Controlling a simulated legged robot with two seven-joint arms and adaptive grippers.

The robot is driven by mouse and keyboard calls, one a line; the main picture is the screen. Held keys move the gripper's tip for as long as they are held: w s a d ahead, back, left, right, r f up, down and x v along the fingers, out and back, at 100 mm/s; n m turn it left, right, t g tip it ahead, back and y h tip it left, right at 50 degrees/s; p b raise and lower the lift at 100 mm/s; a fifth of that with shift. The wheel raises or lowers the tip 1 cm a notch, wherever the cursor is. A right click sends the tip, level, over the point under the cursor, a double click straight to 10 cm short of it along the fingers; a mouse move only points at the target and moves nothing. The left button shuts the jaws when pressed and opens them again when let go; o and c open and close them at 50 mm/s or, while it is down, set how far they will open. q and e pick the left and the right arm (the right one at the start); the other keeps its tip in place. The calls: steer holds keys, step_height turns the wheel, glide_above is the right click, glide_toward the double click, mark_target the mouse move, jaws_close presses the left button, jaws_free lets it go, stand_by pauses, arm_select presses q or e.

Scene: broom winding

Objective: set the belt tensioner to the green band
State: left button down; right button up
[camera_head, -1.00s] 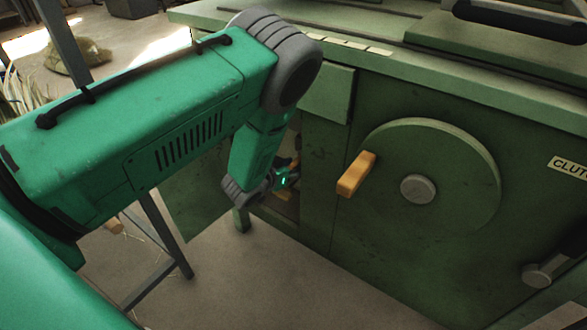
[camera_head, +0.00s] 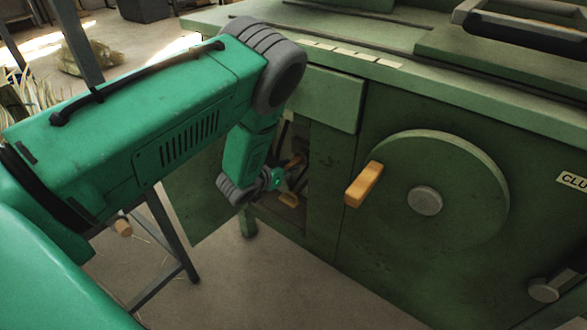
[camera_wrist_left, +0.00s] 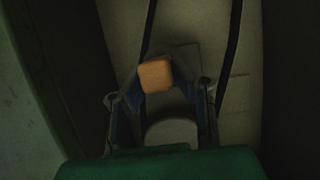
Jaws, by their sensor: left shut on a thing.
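My left gripper (camera_head: 290,175) reaches into an open compartment in the front of the green machine (camera_head: 390,240). In the left wrist view, the gripper (camera_wrist_left: 165,75) is shut on an orange block-shaped knob (camera_wrist_left: 156,76), which sits between its fingertips. The knob appears to be the tensioner's handle; its lower part is hidden. Two dark strands (camera_wrist_left: 232,50), perhaps the belt, run past the fingers in that dim view. I cannot make out a green band or a pointer. My right gripper is not in view.
The open compartment door (camera_head: 200,190) hangs left of the opening. To its right are a large green wheel (camera_head: 465,190) with an orange handle (camera_head: 363,185) and a lever (camera_head: 545,289). A grey metal stand (camera_head: 165,235) is near my left arm. The floor in front is clear.

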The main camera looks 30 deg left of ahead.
arm_select(q)
steer(key=c, duration=1.6)
jaws_free()
steer(key=shift+c, duration=0.2)
steer(key=v, duration=1.2)
steer(key=shift+a+f, duration=0.1)
steer(key=shift+f, duration=0.05)
steer(key=s+d+f+g, duration=0.3)
steer(key=s+f+g, duration=0.1)
steer(key=s, duration=0.5)
steer(key=s+d+f+g+y, duration=0.1)
steer(key=s+d+f+g, duration=0.25)
steer(key=s, duration=0.55)
steer(key=s+d+f+g, duration=0.3)
steer(key=s+d+g, duration=0.15)
steer(key=s, duration=0.45)
step_height(320, 180, up, 14)
steer(key=s+p, duration=0.1)
steer(key=p, duration=1.3)
steer(key=shift+r+g+p, duration=0.15)
steer(key=shift+g+p, duration=0.2)
steer(key=shift+g, duration=0.05)
